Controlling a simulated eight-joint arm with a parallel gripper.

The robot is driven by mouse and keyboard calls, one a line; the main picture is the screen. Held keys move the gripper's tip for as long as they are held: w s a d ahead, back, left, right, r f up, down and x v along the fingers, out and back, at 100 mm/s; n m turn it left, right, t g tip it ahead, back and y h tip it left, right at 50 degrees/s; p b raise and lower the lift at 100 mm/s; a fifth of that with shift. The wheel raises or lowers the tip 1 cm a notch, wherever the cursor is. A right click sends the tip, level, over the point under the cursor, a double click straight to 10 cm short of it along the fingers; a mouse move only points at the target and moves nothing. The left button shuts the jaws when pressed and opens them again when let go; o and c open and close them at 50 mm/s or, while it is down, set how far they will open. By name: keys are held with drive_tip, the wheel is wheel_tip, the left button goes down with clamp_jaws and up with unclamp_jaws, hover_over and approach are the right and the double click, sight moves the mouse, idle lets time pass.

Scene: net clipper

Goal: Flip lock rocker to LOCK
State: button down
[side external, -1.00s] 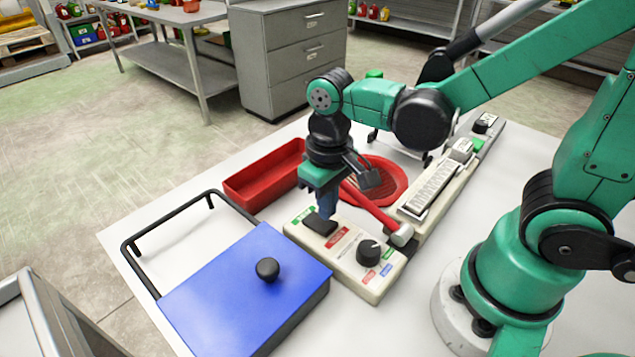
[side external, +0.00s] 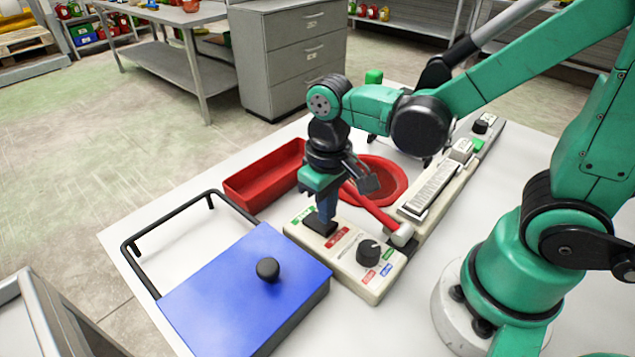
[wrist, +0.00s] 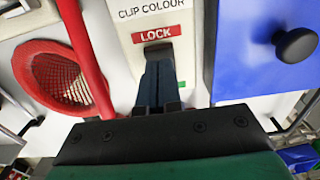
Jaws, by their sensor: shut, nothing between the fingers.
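The lock rocker (side external: 313,226) is a black rocker on the cream control panel (side external: 350,281), between a green label and the red LOCK label (side external: 337,238). In the wrist view the LOCK label (wrist: 158,34) lies just beyond the rocker (wrist: 158,49). My gripper (side external: 325,228) is shut and empty, pointing down with its tips at the rocker. In the wrist view the gripper fingertips (wrist: 160,62) cover much of the rocker, so its tilt is hard to tell. They look to be touching it or very close.
A black knob (side external: 369,253) stands on the same panel. A red-handled net (side external: 370,208) lies right behind the gripper. A blue-lidded box (side external: 235,290) stands at left, a red tray (side external: 265,175) behind.

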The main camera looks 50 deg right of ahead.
drive_tip(key=shift+f, duration=0.8)
idle(0.4)
drive_tip(key=shift+r, duration=3.5)
